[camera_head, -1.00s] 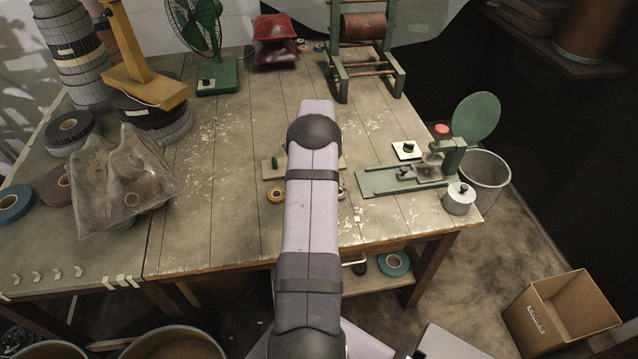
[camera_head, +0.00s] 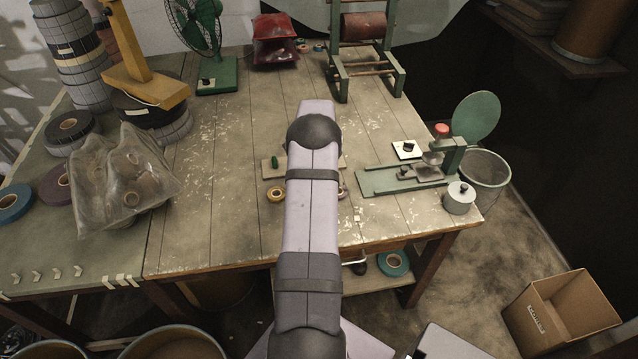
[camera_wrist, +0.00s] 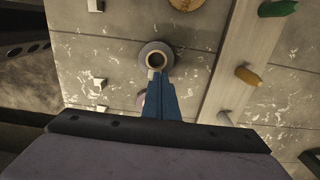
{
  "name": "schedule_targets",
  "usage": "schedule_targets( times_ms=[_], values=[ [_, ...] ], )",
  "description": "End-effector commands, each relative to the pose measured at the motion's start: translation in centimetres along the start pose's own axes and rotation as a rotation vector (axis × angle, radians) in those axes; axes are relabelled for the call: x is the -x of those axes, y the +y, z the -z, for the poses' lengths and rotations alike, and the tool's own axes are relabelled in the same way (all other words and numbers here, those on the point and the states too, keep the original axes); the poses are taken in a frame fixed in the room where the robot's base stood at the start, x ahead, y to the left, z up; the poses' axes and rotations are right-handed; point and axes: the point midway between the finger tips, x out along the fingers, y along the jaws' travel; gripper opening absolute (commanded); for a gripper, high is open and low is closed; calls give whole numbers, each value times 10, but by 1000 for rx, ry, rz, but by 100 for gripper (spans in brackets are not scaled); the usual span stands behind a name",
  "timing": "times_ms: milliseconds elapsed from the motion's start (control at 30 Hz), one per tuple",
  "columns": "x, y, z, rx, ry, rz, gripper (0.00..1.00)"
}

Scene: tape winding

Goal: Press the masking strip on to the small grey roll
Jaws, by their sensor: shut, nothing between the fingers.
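The small grey roll (camera_wrist: 146,50) lies flat on the table in the wrist view, with a tan core and dark centre. My gripper (camera_wrist: 158,76) is shut, its blue fingers reaching the roll's near edge; I cannot tell whether they touch it. A small pale patch (camera_wrist: 151,74) shows at the roll's edge beside the fingertips and looks like the masking strip; how much of it lies on the roll is unclear. In the head view my arm hides the gripper and the grey roll.
A wooden bar (camera_wrist: 236,62) with a green peg (camera_wrist: 277,8) and a yellow peg (camera_wrist: 248,76) lies right of the roll. A tan roll (camera_wrist: 188,3) is at the top edge. Pale pieces (camera_wrist: 98,85) lie left. A green press (camera_head: 400,180) stands at the table's right.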

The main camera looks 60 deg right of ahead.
Motion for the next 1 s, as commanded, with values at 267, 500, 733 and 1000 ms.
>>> schedule_targets(
  times_ms=[267, 500, 733, 1000],
  values=[
    [-2, 1, 0, 0, -1, -4, 0],
    [-2, 2, 0, 0, -1, -4, 22],
    [-1, 1, 0, 0, -1, -3, 29],
    [-1, 1, 0, 0, 0, -2, 37]
  ],
)
